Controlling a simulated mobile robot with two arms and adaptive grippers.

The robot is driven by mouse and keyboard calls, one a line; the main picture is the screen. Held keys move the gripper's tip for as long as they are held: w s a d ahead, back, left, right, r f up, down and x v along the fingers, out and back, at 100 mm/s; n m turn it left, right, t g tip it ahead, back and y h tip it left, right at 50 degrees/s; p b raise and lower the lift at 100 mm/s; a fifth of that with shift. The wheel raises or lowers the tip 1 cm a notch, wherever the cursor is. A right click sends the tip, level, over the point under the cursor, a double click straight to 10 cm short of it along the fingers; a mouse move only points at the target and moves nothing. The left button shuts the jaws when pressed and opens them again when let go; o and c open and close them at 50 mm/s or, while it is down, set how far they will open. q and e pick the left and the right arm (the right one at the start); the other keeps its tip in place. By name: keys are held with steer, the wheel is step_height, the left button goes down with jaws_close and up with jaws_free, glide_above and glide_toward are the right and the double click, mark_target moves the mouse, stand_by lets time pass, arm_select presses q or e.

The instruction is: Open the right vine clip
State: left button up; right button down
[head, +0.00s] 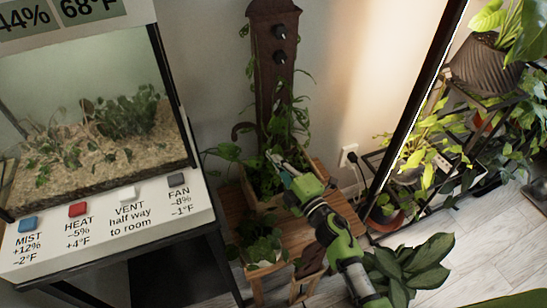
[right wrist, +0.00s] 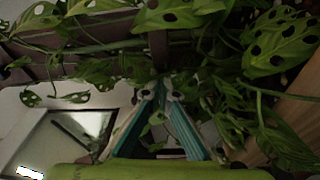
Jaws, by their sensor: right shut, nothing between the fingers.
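A dark wooden post (head: 273,95) stands in a wooden planter box (head: 262,202) against the wall, with a vine (head: 290,125) of holed leaves climbing it. My right gripper (head: 272,160) is at the foot of the post, among the leaves above the planter. In the right wrist view its teal-lined fingers (right wrist: 160,95) come together at the tips, shut and empty, with the vine's leaves (right wrist: 185,12) around them. I cannot make out the right vine clip in either view; leaves and the gripper cover that area. My left gripper is not in view.
Two dark knobs sit high on the post. A plant shelf and a wall socket (head: 348,155) are at right.

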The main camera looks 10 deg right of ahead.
steer(key=shift+d, duration=0.1)
steer(key=shift+s+d+n+y, duration=0.1)
steer(key=shift+n+y, duration=0.2)
steer(key=shift+s+d+g+y, duration=0.1)
steer(key=shift+d+g+y, duration=0.1)
steer(key=shift+g+y, duration=0.15)
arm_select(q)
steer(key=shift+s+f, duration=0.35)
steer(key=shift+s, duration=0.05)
arm_select(e)
steer(key=shift+n+y, duration=0.25)
steer(key=shift+n, duration=0.05)
